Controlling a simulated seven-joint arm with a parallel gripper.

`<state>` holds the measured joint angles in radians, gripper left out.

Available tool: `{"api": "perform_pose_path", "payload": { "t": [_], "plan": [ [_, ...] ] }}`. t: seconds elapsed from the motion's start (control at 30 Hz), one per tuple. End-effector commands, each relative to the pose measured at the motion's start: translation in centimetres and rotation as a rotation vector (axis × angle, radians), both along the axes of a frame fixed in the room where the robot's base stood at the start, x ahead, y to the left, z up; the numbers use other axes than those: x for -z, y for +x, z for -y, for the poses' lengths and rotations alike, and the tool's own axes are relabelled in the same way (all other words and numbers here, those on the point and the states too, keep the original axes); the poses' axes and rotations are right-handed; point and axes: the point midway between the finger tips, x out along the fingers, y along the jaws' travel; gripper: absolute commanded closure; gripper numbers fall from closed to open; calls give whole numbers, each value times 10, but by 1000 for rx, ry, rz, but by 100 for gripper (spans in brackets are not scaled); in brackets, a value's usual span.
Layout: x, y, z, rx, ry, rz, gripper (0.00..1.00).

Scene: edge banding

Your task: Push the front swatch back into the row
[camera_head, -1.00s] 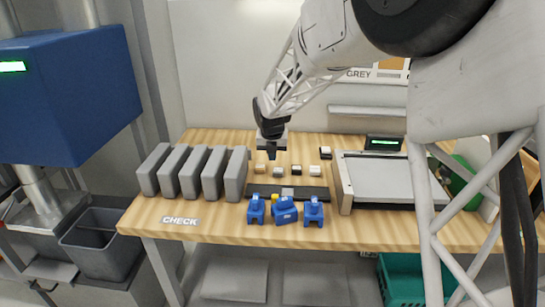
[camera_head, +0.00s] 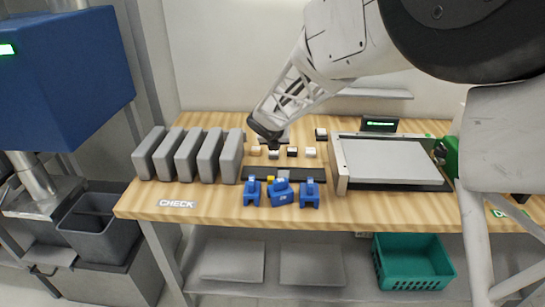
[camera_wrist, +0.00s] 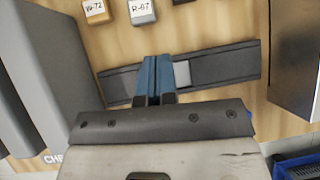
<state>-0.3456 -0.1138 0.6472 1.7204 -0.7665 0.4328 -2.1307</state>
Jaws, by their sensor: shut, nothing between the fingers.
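Small labelled swatches stand in a row on the wooden table, among them a tan one (camera_head: 256,150), a light grey one (camera_head: 274,155), a dark-sided one (camera_head: 292,152) and a white one (camera_head: 310,152). The light grey one seems slightly nearer than its neighbours. In the wrist view the tan swatch (camera_wrist: 95,12) reads like W-72 and the light grey swatch (camera_wrist: 142,12) R-67. My gripper (camera_wrist: 156,60) is shut and empty, its blue fingers over a dark strip (camera_wrist: 225,66), apart from the swatches in that view. In the head view my gripper (camera_head: 272,142) partly overlaps the row's left end.
A light grey block (camera_wrist: 182,74) sits on the strip, right of my fingers. Several grey upright slabs (camera_head: 190,154) stand at left. Blue holders (camera_head: 282,192) stand in front of the strip, a framed grey panel (camera_head: 392,160) at right. Another swatch (camera_head: 321,134) stands farther back.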

Motion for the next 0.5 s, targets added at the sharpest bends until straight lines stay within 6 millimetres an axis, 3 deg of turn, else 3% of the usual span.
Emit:
{"api": "perform_pose_path", "payload": {
  "t": [0.5],
  "plan": [
    [19, -24, -13, -96, 76, 159, 100]
  ]
}}
